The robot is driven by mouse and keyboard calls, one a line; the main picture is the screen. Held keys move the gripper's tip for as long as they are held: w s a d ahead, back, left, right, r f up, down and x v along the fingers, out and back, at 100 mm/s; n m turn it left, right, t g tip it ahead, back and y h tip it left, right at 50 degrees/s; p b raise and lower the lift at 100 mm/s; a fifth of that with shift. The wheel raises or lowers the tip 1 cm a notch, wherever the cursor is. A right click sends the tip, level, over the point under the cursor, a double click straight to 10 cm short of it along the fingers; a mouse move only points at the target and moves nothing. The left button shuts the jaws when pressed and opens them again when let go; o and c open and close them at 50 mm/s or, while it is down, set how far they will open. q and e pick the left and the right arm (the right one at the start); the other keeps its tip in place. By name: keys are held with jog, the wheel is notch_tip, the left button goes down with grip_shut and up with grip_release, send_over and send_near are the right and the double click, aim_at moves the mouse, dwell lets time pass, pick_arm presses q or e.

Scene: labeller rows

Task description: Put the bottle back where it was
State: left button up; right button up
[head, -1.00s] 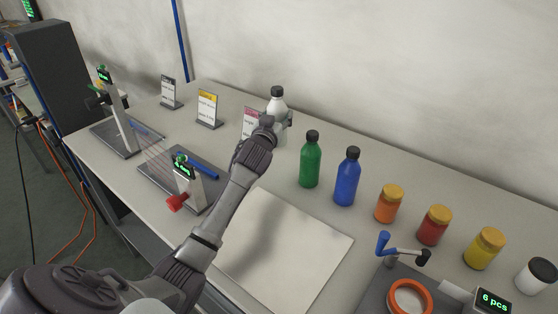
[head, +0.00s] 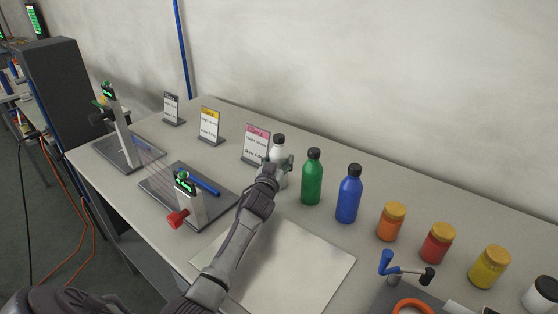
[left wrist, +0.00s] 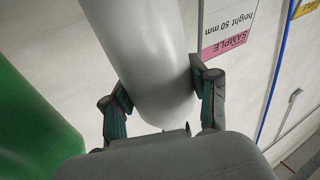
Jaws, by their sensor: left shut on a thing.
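The white bottle (head: 278,149) with a black cap is upright at the left end of the row, just left of the green bottle (head: 313,178). My left gripper (head: 281,166) is shut on it, and the gripper hides its lower part in the head view. In the left wrist view the two fingers (left wrist: 158,95) press on either side of the white bottle (left wrist: 145,45). I cannot tell whether its base touches the table. The green bottle (left wrist: 30,125) stands close beside it, apart from the fingers. My right gripper is not in view.
A blue bottle (head: 349,195) and several jars continue the row to the right. A pink-topped sample sign (head: 256,144) stands just left of the white bottle. A pale sheet (head: 290,265) lies in front. Two height gauges stand at left. The wall is behind.

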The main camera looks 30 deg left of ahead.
pick_arm(q)
jog(key=o, duration=1)
jog(key=shift+f, duration=0.1)
jog(key=shift+o, duration=0.2)
jog(key=v, duration=1.2)
